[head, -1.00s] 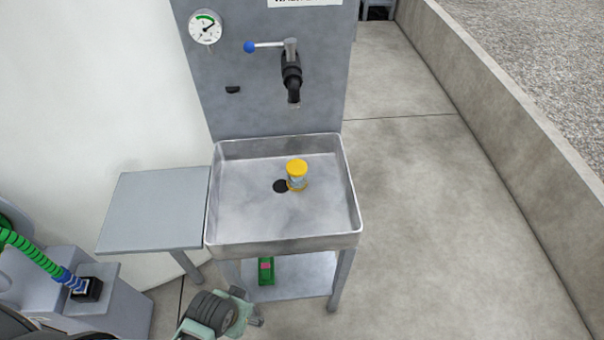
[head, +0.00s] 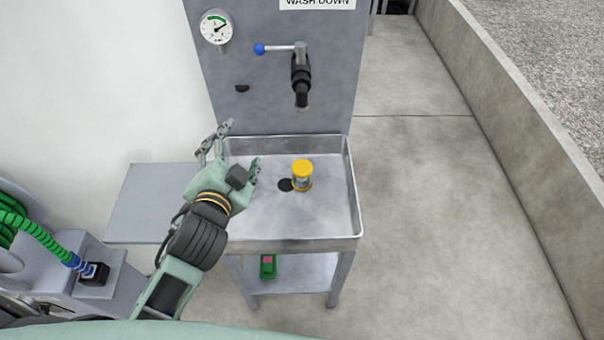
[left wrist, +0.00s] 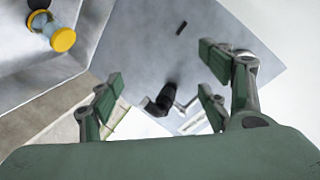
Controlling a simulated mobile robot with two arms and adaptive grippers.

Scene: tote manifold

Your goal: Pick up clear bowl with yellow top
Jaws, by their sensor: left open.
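The clear bowl with a yellow top (head: 302,168) stands upright in the metal sink, beside the dark drain hole. It also shows in the left wrist view (left wrist: 62,40) at the upper left, outside the space between the fingers. My left gripper (head: 240,148) is open and empty, over the left part of the sink. It is to the left of the bowl and apart from it. In the left wrist view my open fingers (left wrist: 165,90) frame only the back panel and tap. My right gripper is not in view.
The sink (head: 354,205) has a raised rim. Behind it stands a grey panel with a gauge (head: 216,27) and a tap (head: 301,75) overhanging the basin. A flat side shelf (head: 140,205) adjoins the left. A green item (head: 268,266) lies on the lower shelf.

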